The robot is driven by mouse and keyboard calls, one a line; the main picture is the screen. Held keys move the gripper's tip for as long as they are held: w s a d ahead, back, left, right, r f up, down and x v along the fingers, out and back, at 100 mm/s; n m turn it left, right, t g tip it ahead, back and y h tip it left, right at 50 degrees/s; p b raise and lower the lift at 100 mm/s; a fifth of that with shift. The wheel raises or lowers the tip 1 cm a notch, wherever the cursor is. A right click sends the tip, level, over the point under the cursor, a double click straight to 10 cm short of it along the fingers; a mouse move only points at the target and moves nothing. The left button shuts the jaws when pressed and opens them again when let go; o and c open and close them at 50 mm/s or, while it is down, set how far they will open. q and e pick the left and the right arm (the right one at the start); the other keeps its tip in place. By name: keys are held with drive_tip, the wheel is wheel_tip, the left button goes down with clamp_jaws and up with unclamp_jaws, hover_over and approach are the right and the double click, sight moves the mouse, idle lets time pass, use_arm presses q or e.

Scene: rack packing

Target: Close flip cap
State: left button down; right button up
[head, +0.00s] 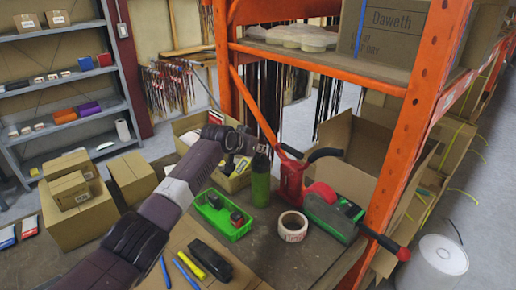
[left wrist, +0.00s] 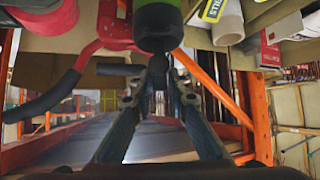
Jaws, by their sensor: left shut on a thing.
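A green bottle (head: 261,188) with a dark cap stands on the packing bench (head: 286,262), behind the tape roll. My left gripper (head: 259,149) is at the top of the bottle, beside its dark cap. In the left wrist view the bottle's dark top (left wrist: 157,27) is just past my fingertips. The left fingers (left wrist: 160,72) are close together, with a small dark piece between them at the flip cap. The lid's exact angle is hard to make out. My right gripper is in neither view.
A green basket (head: 228,229) with small items, a tape roll (head: 292,227) and a red-green tape dispenser (head: 333,212) stand near the bottle. An orange rack post (head: 408,130) rises at right.

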use_arm(q)
drive_tip(key=c, duration=2)
unclamp_jaws()
drive_tip(key=shift+o, duration=0.2)
drive_tip(key=shift+s, duration=0.1)
drive_tip(key=v, duration=1.1)
drive_tip(key=shift+s+a+r, duration=0.15)
drive_tip(key=shift+s+r, duration=0.1)
